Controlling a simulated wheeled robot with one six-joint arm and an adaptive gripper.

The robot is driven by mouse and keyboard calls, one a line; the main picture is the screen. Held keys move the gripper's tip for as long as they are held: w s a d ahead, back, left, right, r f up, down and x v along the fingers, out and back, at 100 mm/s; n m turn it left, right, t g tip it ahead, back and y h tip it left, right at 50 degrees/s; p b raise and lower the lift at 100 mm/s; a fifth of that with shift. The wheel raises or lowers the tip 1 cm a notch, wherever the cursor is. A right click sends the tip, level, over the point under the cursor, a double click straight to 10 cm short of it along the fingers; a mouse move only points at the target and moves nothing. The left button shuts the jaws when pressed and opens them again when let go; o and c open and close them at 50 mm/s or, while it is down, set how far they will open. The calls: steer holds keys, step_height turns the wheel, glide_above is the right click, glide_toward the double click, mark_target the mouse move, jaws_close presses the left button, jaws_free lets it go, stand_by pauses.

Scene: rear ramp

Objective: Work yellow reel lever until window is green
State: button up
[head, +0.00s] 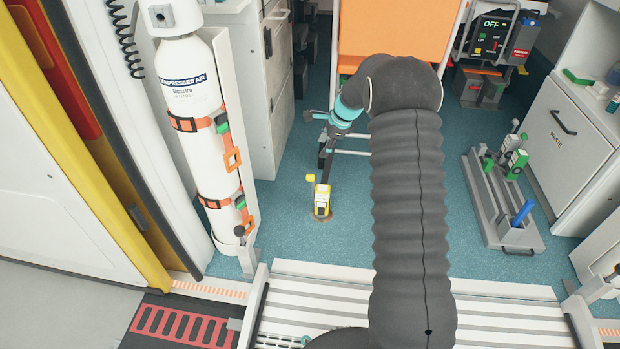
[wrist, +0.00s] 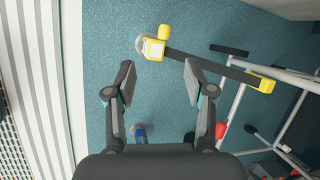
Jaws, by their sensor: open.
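The yellow reel (head: 321,201) sits on a round base on the blue floor, left of my arm in the head view. A small yellow lever end (head: 310,178) sticks up at its upper left. In the wrist view the reel (wrist: 153,49) lies just beyond my fingertips, with the yellow lever end (wrist: 165,32) above it. A dark strap (wrist: 205,62) runs from the reel to a yellow end piece (wrist: 262,83). My gripper (wrist: 158,80) is open and empty, apart from the reel. The colour of the reel's window cannot be made out.
A white compressed-air cylinder (head: 190,85) stands strapped at the left. An orange-seated frame (head: 385,35) is behind my arm. A grey rack (head: 490,200) with green and blue parts lies at the right. A ribbed ramp (head: 310,300) is in front.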

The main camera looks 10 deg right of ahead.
mark_target(312, 175)
steer(key=w+a+f, duration=0.1)
steer(key=w+f, duration=0.1)
steer(key=f, duration=0.5)
steer(key=w+a+f+m+b, duration=0.1)
steer(key=w+f, duration=0.1)
steer(key=f, duration=0.5)
steer(key=w+a+f+m, duration=0.1)
steer(key=w+f, duration=0.1)
steer(key=f, duration=0.4)
steer(key=shift+w+a+f+b, duration=0.15)
steer(key=shift+w+f+b, duration=0.15)
steer(key=shift+f+b, duration=0.1)
jaws_close()
